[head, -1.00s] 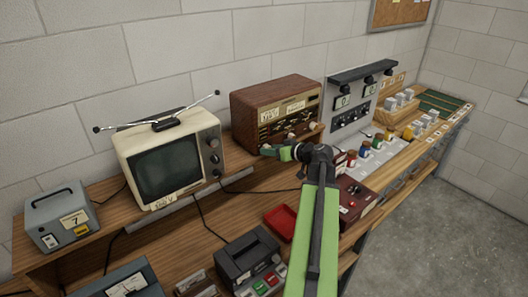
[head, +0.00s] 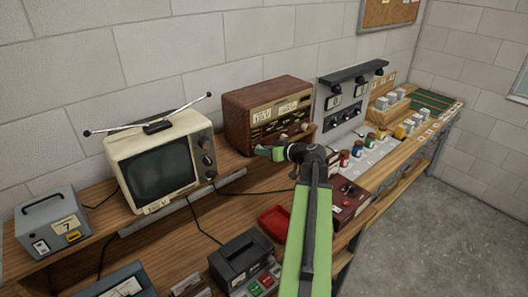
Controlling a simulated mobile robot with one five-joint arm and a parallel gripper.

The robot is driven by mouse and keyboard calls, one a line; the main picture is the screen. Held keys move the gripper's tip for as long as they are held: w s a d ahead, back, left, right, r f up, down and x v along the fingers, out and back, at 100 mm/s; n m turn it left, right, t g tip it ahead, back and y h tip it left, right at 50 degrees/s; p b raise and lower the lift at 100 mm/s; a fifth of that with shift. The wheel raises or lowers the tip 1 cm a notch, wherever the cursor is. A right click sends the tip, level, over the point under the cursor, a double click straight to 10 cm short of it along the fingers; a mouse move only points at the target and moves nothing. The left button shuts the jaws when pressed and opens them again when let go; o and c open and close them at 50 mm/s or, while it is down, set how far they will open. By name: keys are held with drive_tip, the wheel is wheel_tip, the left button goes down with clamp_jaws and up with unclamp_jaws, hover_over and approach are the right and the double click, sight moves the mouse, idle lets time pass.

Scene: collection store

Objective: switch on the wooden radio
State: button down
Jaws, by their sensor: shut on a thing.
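The wooden radio (head: 262,96) stands on the raised shelf against the wall, brown case with a gold and dark front panel, paper labels and knobs. Two pale knobs show at the lower middle and right of its front. My gripper (head: 261,150) is at the lower left of that front, its jaws shut on a small part there, which looks like the radio's left knob. The jaws and wrist hide most of this part, so its turn position cannot be seen.
A cream television (head: 160,166) with antennas stands left of the radio. A grey box (head: 50,219) is farther left. A red tray (head: 274,222), a dark device (head: 240,257) and a dark red box (head: 348,202) are on the lower bench. Colored jars (head: 358,149) stand to the right.

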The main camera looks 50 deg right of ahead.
drive_tip(key=shift+s+d+f+m+t+y+b, duration=0.15)
drive_tip(key=shift+m+t+y+b, duration=0.6)
drive_tip(key=shift+m+b, duration=0.95)
drive_tip(key=shift+w+f+m+t+y+b, duration=0.15)
drive_tip(key=shift+m+t+y+b, duration=0.3)
drive_tip(key=shift+m+y+b, duration=0.9)
drive_tip(key=shift+s+d+f+m+t+y+b, duration=0.15)
drive_tip(key=shift+m+t+y+b, duration=0.35)
drive_tip(key=shift+m+b, duration=1.6)
drive_tip(key=shift+a+m, duration=0.1)
drive_tip(key=shift+m, duration=0.35)
drive_tip(key=c, duration=1.1)
unclamp_jaws()
drive_tip(key=shift+c, duration=0.2)
drive_tip(key=v, duration=1.7)
drive_tip(key=shift+s+f, duration=0.15)
drive_tip(key=shift+s, duration=0.05)
